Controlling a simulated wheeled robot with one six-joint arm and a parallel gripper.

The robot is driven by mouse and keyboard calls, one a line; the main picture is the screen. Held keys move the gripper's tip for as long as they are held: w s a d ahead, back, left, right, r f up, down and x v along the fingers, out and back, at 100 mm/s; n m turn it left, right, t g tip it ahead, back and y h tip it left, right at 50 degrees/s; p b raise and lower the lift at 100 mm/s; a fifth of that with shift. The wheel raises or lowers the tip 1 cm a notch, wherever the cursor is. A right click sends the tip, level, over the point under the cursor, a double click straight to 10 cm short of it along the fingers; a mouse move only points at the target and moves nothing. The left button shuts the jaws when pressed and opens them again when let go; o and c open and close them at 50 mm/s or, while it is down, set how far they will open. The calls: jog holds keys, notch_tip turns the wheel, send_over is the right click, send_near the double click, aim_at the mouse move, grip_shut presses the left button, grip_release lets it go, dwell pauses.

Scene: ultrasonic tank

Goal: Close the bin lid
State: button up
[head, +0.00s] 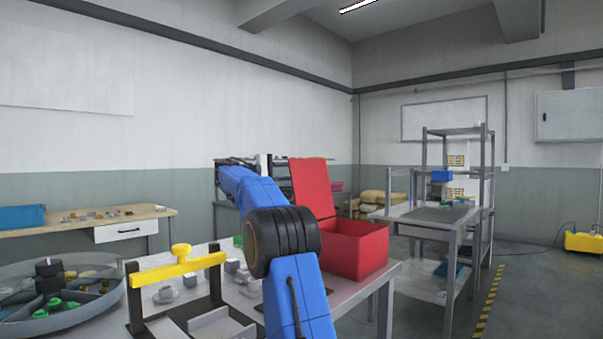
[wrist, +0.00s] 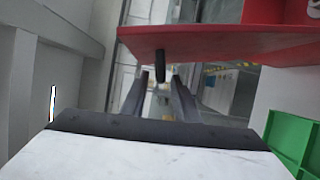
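The red bin (head: 365,250) stands on the near table in the head view, right of my blue arm. Its red lid (head: 312,186) is raised, standing nearly upright at the bin's left rear. In the wrist view the lid (wrist: 225,42) is seen nearly edge-on across the top, with a short dark handle (wrist: 160,66) sticking out from it. My gripper (wrist: 160,78) has its two dark fingers apart. The handle appears between the fingertips in the picture; I cannot tell whether anything touches. My arm hides part of the bin's left side in the head view.
A yellow-handled frame (head: 177,269) and a round sectioned tray (head: 60,295) stand left of my arm. Small grey parts (head: 232,266) lie on the table. A green compartment box (wrist: 293,140) shows at right in the wrist view. A metal rack (head: 455,180) stands beyond the bin.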

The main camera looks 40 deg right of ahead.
jog(key=shift+x, duration=1.25)
grip_shut()
